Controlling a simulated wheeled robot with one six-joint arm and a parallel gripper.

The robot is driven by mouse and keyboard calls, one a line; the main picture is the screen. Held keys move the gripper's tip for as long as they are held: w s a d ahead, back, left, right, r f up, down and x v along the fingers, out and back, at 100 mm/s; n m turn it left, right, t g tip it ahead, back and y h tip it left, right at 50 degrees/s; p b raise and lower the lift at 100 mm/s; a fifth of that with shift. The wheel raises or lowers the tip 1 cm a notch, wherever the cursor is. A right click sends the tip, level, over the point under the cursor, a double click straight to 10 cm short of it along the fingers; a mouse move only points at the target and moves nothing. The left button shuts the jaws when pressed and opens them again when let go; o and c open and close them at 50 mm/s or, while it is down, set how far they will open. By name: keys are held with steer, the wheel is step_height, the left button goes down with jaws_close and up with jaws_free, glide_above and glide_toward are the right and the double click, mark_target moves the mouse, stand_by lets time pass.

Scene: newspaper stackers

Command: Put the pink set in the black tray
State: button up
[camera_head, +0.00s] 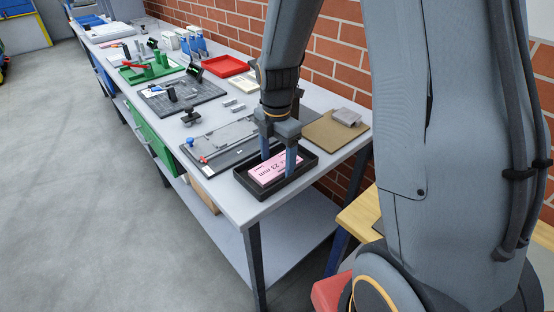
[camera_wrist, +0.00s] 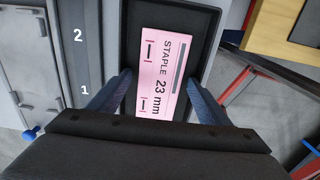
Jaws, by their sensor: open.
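The pink set (camera_head: 275,168) is a flat pink piece printed with "STAPLE 23 mm". It lies inside the black tray (camera_head: 245,188) near the front end of the grey bench. In the wrist view the pink set (camera_wrist: 163,60) lies lengthwise within the dark walls of the black tray (camera_wrist: 208,20). My gripper (camera_head: 278,165) points down over the tray, its two blue fingers on either side of the pink set. In the wrist view the fingers (camera_wrist: 160,90) stand apart, with gaps between them and the pink set. The fingertips' exact height is hard to tell.
A grey fixture plate (camera_head: 225,145) lies left of the tray, with a blue knob. A brown board (camera_head: 325,133) with a grey block sits behind it on the right. A red tray (camera_head: 225,66) and green fixture (camera_head: 150,70) stand further back. A brick wall runs behind the bench.

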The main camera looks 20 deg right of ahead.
mark_target(277, 164)
steer(key=shift+r, duration=0.1)
step_height(277, 164, up, 11)
steer(key=b, duration=0.2)
steer(key=s+f+m, duration=0.4)
steer(key=s+m, duration=0.2)
steer(key=m, duration=0.5)
steer(key=s+f+m+t, duration=0.1)
steer(key=s+f+m, duration=0.2)
steer(key=s+m, duration=0.4)
steer(key=m, duration=0.4)
steer(key=shift+f, duration=0.4)
